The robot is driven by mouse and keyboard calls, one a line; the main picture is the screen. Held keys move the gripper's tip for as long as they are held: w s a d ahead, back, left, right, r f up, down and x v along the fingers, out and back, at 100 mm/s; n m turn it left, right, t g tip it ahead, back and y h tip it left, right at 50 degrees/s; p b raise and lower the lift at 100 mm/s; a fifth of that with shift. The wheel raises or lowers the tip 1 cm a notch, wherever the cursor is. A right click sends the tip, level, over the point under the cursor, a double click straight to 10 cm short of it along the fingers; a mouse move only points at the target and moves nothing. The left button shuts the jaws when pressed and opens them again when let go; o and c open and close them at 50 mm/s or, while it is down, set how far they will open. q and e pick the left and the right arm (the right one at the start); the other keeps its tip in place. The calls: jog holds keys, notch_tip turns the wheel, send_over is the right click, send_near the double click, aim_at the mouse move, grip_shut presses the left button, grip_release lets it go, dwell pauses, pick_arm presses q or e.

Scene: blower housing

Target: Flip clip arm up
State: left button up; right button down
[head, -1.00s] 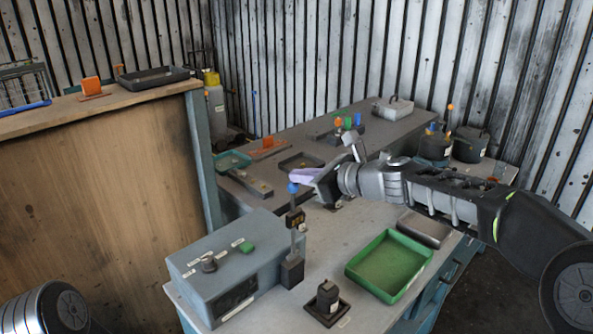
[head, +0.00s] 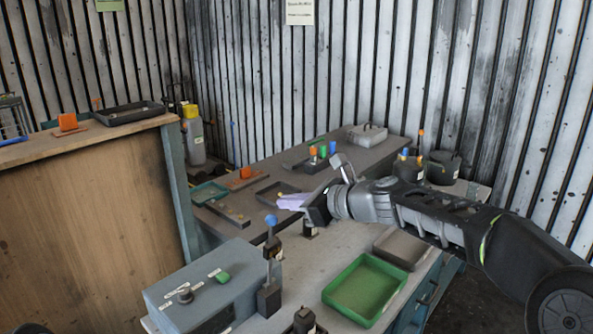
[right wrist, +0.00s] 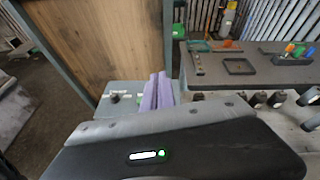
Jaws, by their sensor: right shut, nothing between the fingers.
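A dark upright post with a blue ball on top (head: 271,220) stands at the right end of the grey-blue box (head: 205,290) on the bench. A small dark clip-like part sits partway up the post; I cannot tell which way its arm points. My right gripper (head: 283,202) has pale purple fingers, shut and empty, just above and right of the blue ball, apart from it in the picture. In the right wrist view the shut fingers (right wrist: 158,92) lie in front of the box (right wrist: 122,100); the post does not show clearly there. My left gripper is out of view.
A green tray (head: 363,290) and a grey tray (head: 400,247) lie on the bench to the right. A black knob part (head: 304,320) stands at the front. A second dark post (head: 310,229) is below my right wrist. A wooden panel (head: 80,235) closes the left.

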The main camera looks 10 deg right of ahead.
notch_tip(320, 180, up, 8)
jog(key=shift+w, duration=0.35)
jog(key=shift+r, duration=0.1)
